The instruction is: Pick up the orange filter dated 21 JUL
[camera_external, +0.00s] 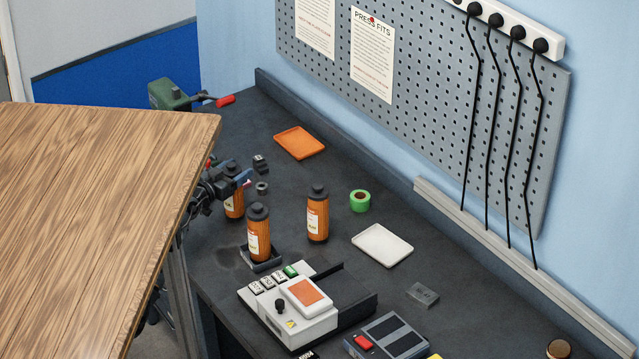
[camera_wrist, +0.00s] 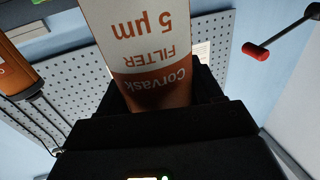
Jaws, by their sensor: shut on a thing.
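Three orange filters with black caps and white labels show in the external view. My gripper (camera_external: 238,178) is shut on the leftmost filter (camera_external: 233,204), near its top. In the wrist view this held filter (camera_wrist: 150,45) stands between the dark jaws, its label reading "Corvask FILTER 5 µm" upside down. A second filter (camera_external: 258,238) stands upright in a small dark holder (camera_external: 262,264). A third filter (camera_external: 317,218) stands upright to the right. Part of another filter shows at the left of the wrist view (camera_wrist: 14,68). No date is legible on any label.
A wooden table (camera_external: 100,200) hides much of my arm. An orange tray (camera_external: 299,142) lies at the back. Green tape (camera_external: 360,200) and a white tray (camera_external: 382,245) lie right of the filters. A white device (camera_external: 290,308) stands in front. A green vise (camera_external: 170,94) is at the far corner.

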